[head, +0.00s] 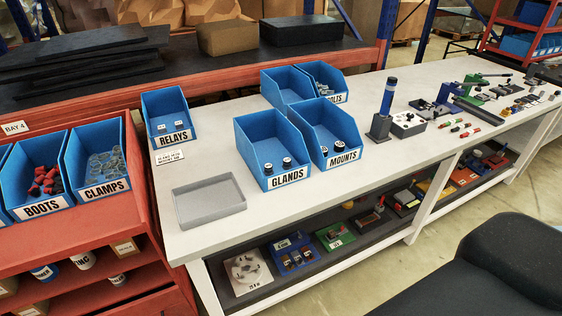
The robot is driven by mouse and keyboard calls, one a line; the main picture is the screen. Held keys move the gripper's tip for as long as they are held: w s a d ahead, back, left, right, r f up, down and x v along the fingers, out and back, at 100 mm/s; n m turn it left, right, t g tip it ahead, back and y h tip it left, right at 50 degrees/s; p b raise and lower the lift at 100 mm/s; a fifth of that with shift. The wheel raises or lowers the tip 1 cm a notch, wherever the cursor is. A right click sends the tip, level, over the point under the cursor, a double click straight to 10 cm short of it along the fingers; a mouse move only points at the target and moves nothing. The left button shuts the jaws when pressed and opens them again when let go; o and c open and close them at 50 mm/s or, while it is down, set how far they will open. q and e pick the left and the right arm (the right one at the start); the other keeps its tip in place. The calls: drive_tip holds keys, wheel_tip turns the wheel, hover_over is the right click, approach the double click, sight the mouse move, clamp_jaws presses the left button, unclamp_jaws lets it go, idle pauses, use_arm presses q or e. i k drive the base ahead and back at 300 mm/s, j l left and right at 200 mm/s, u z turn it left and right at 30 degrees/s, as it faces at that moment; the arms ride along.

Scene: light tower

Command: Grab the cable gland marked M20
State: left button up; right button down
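The blue bin labelled GLANDS (262,137) stands on the white workbench in the head view. Two small dark glands with white tops sit near its front: a left gland (268,169) and a right gland (286,163). Their size marks are too small to read, so I cannot tell which is M20. The bin walls may hide more of its inside. Neither of my grippers is in view.
The MOUNTS bin (326,122) adjoins on the right, with more blue bins behind. An empty grey tray (208,200) lies to the left, near the RELAYS bin (168,108). A dark cylindrical tower (388,97) stands to the right. Bare bench lies before the bins.

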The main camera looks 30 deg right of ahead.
sight(287, 165)
drive_tip(key=l+z, duration=0.15)
drive_tip(key=z, duration=0.25)
drive_tip(key=l+z, duration=0.15)
drive_tip(key=z, duration=0.25)
drive_tip(key=l+z, duration=0.15)
drive_tip(key=z, duration=0.3)
drive_tip(key=l+z, duration=0.15)
drive_tip(key=z, duration=0.25)
